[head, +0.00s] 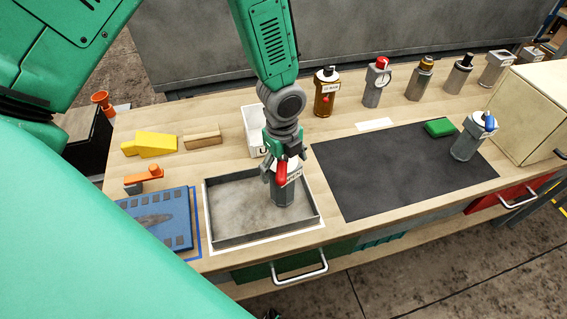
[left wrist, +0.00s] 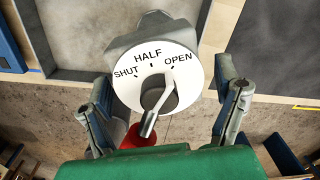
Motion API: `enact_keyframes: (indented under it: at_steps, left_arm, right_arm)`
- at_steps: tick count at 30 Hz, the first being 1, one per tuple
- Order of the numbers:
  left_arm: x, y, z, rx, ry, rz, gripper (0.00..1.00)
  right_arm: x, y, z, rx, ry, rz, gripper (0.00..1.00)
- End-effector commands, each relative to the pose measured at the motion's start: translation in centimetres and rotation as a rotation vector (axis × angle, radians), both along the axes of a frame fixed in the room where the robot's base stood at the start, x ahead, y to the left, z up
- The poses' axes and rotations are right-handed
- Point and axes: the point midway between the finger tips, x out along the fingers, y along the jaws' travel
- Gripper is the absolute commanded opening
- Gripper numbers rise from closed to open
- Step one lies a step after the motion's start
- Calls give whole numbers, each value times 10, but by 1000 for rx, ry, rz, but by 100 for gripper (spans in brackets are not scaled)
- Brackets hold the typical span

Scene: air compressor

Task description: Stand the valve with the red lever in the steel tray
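The valve with the red lever (head: 284,192) is a grey cylinder, upright inside the steel tray (head: 235,236), toward its right side; its base appears to be on the tray floor. In the left wrist view its white dial (left wrist: 150,62) reads SHUT, HALF and OPEN, and the red-tipped lever (left wrist: 142,134) points down toward the gripper. My left gripper (head: 281,165) is at the valve's top. In the left wrist view its two fingers (left wrist: 165,100) stand apart on either side of the dial, with a gap visible at the right. My right gripper is not in view.
A valve with a blue lever (head: 466,141) stands at the right of the dark mat (head: 385,178), near a green block (head: 439,127). Several fittings, including a brown one (head: 325,98), line the back. A blue panel (head: 168,220) lies left of the tray. A beige box (head: 525,115) stands right.

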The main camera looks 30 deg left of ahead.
Motion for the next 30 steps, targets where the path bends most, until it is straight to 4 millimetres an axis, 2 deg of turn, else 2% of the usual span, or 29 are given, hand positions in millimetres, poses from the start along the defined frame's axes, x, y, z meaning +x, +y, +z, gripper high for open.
enact_keyframes:
  at_steps: [5,8,21,25,30]
  left_arm:
    - [0,-1,3,0,-1,0,83]
    - [1,1,12,-1,-3,0,83]
    - [-2,2,99,-2,-3,0,83]
    - [-2,3,114,-2,-2,0,83]
    - [-2,2,121,0,0,0,83]
  right_arm:
    - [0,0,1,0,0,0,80]
    - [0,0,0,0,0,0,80]
    - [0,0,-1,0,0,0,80]
    - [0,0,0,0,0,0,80]
    - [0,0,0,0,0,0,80]
